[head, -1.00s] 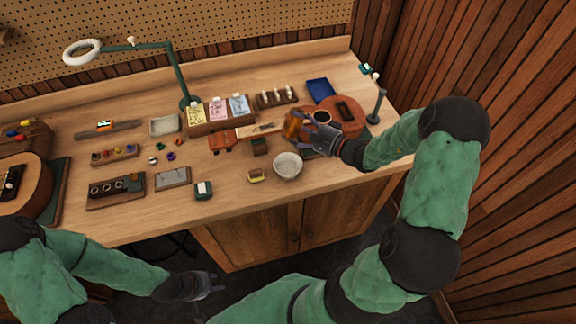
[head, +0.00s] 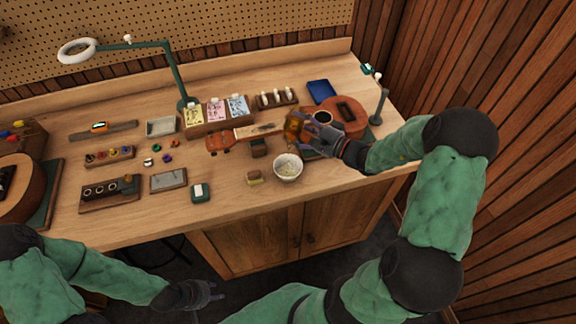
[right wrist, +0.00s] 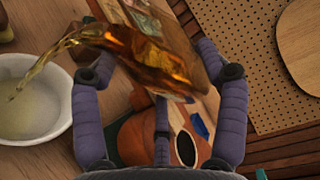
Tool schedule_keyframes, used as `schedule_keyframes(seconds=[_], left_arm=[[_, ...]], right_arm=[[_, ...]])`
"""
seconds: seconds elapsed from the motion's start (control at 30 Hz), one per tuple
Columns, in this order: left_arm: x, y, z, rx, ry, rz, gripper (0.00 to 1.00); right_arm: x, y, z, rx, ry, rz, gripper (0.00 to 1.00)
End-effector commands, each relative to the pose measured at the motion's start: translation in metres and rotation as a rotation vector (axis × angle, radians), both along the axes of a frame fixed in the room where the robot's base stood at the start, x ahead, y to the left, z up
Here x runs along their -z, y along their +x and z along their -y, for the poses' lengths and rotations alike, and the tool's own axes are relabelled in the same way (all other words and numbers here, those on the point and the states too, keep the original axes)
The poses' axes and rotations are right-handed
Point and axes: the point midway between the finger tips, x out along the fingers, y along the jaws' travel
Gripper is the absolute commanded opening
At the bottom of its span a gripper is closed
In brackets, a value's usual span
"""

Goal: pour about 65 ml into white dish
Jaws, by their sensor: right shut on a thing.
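The white dish (head: 288,168) stands near the front of the bench; a little pale yellow liquid lies inside. It also shows at the left of the right wrist view (right wrist: 30,120). My right gripper (head: 300,128) is shut on an amber glass vessel (right wrist: 150,58), up and to the right of the dish. The vessel is tipped steeply, and a thin amber stream runs from its mouth into the dish. It also shows in the head view (head: 291,127), partly hidden by the fingers. My left gripper (head: 212,291) is open and empty, low in front of the bench.
Packet rack (head: 216,118), lamp (head: 176,75) and small stand (head: 379,105) are further back. The bench front edge is close to the dish.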

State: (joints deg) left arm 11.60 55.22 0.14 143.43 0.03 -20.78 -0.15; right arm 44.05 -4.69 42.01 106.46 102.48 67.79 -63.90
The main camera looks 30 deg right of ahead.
Motion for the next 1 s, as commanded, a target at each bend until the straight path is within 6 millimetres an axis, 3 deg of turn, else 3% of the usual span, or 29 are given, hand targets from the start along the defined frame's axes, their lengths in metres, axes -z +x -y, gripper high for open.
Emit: schedule_keyframes(seconds=[1.0], left_arm=[[0.021, 0.000, 0.000, 0.000, 0.000, 0.000, 0.40]], right_arm=[[0.003, 0.002, 0.003, 0.001, -0.043, 0.047, 0.35]])
